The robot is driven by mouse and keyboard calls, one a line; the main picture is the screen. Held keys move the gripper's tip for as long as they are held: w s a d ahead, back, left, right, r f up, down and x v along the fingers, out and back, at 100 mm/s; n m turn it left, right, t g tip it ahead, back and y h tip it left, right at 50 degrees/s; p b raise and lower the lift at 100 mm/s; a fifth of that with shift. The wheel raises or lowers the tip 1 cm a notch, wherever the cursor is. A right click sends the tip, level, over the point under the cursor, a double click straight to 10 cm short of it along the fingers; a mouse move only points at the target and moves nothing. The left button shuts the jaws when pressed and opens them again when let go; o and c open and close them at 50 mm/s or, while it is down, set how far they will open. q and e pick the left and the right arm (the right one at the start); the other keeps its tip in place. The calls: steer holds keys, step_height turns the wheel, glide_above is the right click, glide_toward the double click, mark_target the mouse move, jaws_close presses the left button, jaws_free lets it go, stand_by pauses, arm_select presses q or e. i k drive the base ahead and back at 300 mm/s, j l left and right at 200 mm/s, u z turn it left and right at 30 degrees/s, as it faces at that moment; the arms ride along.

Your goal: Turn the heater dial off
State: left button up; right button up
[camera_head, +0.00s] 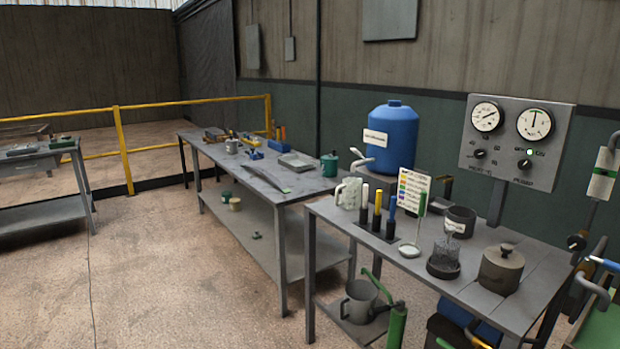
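A grey control panel (516,141) stands on a post behind the right-hand workbench. It carries a left gauge (486,116) and a right gauge (535,123), both with white faces. A dark left knob (480,153) sits below the left gauge, and a dark right knob (525,164) sits below the right one. A small green light (530,152) shows above the right knob. The lettering is too small to read surely, so I cannot tell which knob is the heater dial or its setting. Neither of my grippers is in view.
The right workbench (455,286) holds a lidded pot (501,268), a speckled mug (349,193), markers and a dark mesh cup (444,259). A blue barrel (391,137) stands behind it. A longer bench (262,164) stands left of it. Open floor (165,260) lies at the left.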

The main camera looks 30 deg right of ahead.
mark_target(479, 153)
steer(key=i+z, duration=0.4)
steer(key=i+j+z, duration=0.25)
steer(key=i+z, duration=0.2)
steer(key=i, duration=0.15)
steer(key=i+j+z, duration=0.4)
steer(key=i+l, duration=0.05)
steer(key=l, duration=0.05)
